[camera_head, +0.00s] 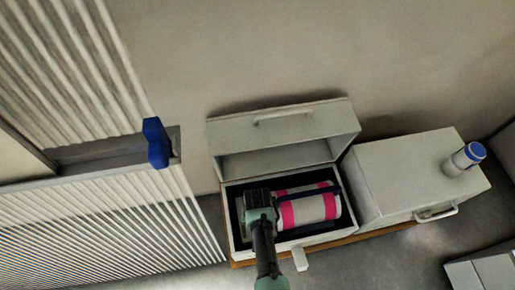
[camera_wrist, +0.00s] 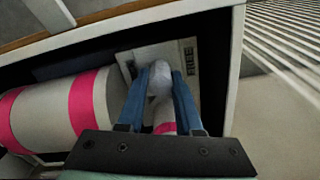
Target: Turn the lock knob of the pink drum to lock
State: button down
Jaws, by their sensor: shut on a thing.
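The pink drum (camera_head: 308,207) is a white cylinder with pink bands, lying on its side in an open white box (camera_head: 233,240). In the wrist view the drum (camera_wrist: 60,105) fills the left side. My gripper (camera_head: 258,212) reaches down into the box at the drum's left end. In the wrist view its blue fingers (camera_wrist: 162,76) are closed on a pale rounded knob (camera_wrist: 159,88) beside the drum's end face. Some pink shows below the knob between the fingers. The fingers cover the knob's sides, and I cannot tell its turned position.
The box lid (camera_head: 285,125) stands raised behind. A closed white box (camera_head: 400,172) sits to the right, with a blue-capped bottle (camera_head: 463,160) on top. A ribbed panel (camera_head: 110,235) and blue handle (camera_head: 155,142) are left. A pale panel (camera_wrist: 191,58) with dark marks lies beyond the fingers.

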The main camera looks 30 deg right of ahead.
jog(key=m+p, duration=0.1)
jog(key=m, duration=0.4)
jog(key=shift+w, duration=0.1)
jog(key=shift+m, duration=0.3)
dwell(0.4)
jog(key=c, duration=0.6)
grip_release()
notch_tip(320, 180, up, 13)
jog(key=p, duration=0.6)
jog(key=shift+p, duration=0.3)
